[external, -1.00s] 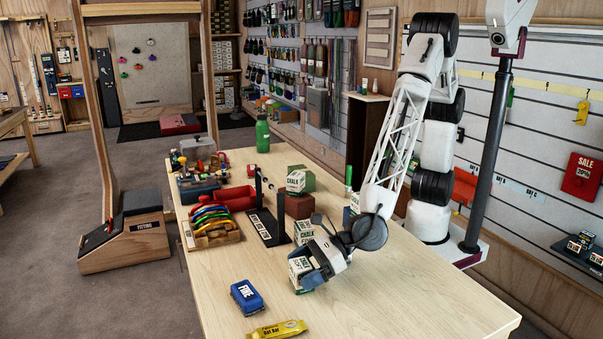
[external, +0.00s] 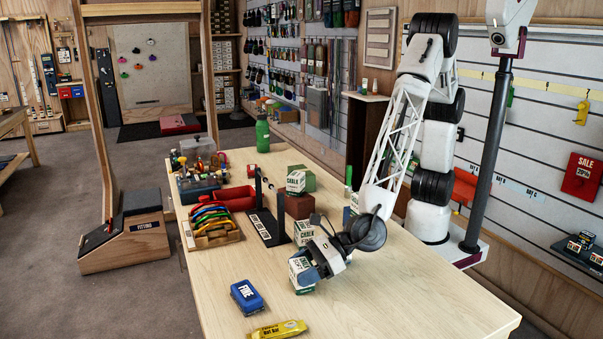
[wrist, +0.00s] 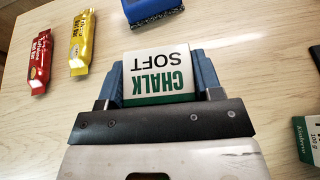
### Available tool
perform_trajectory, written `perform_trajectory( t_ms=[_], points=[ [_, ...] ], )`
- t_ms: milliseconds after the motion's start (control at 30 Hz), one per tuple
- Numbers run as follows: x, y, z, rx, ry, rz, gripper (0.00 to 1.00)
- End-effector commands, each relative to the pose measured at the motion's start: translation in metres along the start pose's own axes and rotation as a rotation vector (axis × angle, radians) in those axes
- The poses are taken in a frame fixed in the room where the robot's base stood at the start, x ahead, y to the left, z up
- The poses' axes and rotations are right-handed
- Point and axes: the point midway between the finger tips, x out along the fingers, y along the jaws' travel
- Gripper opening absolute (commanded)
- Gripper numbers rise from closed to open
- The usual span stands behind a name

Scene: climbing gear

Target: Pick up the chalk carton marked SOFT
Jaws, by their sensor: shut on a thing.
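The chalk carton marked SOFT (wrist: 158,72) is white with a green band and sits between the two blue fingers of my gripper (wrist: 160,80) in the wrist view. Its lettering reads upside down there. My gripper is shut on it, one finger on each side. In the external view the carton (external: 301,274) is at my gripper (external: 306,276), low over the table, partly hidden by the gripper. I cannot tell whether it touches the table.
A blue brush marked FINE (external: 247,297) and a yellow bar (external: 277,330) lie near the table's front. A red bar (wrist: 40,60) shows in the wrist view. A black stand (external: 268,226) and a wooden rack of coloured gear (external: 212,226) are farther back. The right front tabletop is clear.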

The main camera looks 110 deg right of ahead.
Motion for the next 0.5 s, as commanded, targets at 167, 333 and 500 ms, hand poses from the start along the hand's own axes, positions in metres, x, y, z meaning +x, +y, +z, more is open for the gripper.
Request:
perform_trajectory(
  t_ms=[167, 333, 500],
  points=[
    [0.0, 0.0, 0.0, 0.0, 0.0, 0.0, 0.33],
    [-0.001, 0.0, 0.002, 0.0, 0.0, 0.0, 0.33],
    [-0.005, 0.0, 0.012, 0.001, -0.001, 0.0, 0.33]
  ],
)
